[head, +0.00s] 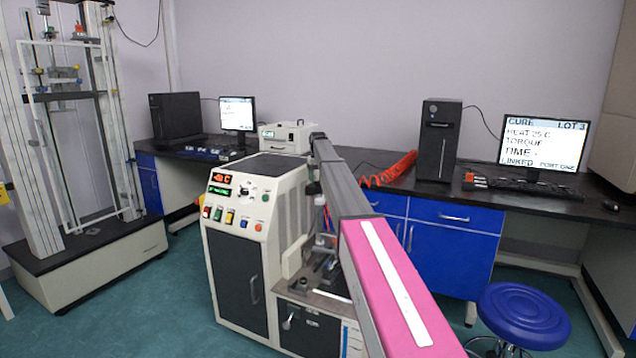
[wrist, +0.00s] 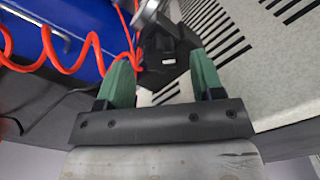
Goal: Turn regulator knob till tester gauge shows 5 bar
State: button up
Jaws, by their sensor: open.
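My gripper (wrist: 160,62) shows in the wrist view with two green fingers, open and with a gap between them. A dark fitting (wrist: 172,42) with a silver part (wrist: 148,12) lies beyond the fingertips, roughly in line with the gap; it looks like the regulator, but I cannot make out its knob clearly. No contact shows. The tester (head: 257,215) is a white cabinet in the head view. A small round dial (head: 244,191) is on its sloped panel, too small to read. In the head view my arm crosses the tester, and I cannot see my fingers there.
An orange-red coiled hose (wrist: 88,45) runs left of the fitting; it also shows on the bench in the head view (head: 392,172). The tester's slotted panel (wrist: 255,60) is close on the right. A blue stool (head: 524,312) stands at the right, a test frame (head: 90,270) at the left.

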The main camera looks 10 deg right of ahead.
notch_tip(320, 180, up, 8)
jog(key=shift+s, duration=0.15)
dwell(1.4)
